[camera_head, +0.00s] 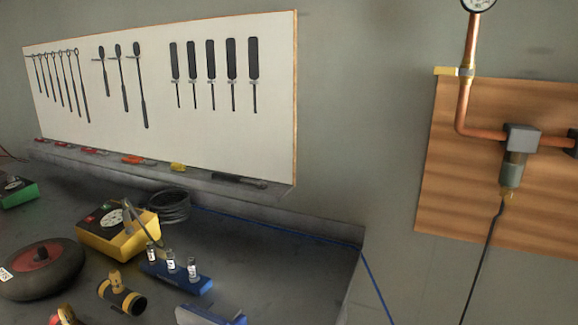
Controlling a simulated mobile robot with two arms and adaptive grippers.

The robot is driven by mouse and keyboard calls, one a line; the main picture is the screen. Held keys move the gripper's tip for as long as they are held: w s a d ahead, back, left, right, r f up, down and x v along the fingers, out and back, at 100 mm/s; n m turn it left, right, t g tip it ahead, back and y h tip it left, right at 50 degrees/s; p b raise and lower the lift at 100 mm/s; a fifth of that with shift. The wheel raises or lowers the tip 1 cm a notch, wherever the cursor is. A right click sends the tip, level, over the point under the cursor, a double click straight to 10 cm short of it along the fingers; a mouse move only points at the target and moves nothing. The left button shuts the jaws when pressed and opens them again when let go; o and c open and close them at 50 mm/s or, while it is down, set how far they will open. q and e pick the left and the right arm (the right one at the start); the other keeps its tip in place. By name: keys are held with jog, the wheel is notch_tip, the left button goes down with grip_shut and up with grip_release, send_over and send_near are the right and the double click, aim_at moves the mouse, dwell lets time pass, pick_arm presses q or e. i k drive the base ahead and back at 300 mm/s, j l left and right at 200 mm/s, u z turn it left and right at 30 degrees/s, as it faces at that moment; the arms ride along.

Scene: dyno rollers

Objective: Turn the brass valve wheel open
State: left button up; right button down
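No brass valve wheel can be made out in the head view. A wooden wall board (445,200) on the right carries a copper pipe (463,105) that bends right into a grey block (522,138). Below the block hangs a grey-green cylinder (511,173) with a small brass-coloured end, from which a dark hose (486,245) runs down. A round gauge (478,3) tops the pipe, cut by the upper edge. A dark fitting (573,142) is cut off at the right edge. Neither of my grippers is in view.
A dark workbench (300,275) at lower left holds a black wheel (42,268), a yellow meter box (115,240), a blue rack (177,280) and a yellow-black cylinder (122,297). A white tool panel (220,130) hangs above. Bare wall lies between bench and board.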

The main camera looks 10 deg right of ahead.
aim_at(509, 197)
jog(key=z, duration=1.9)
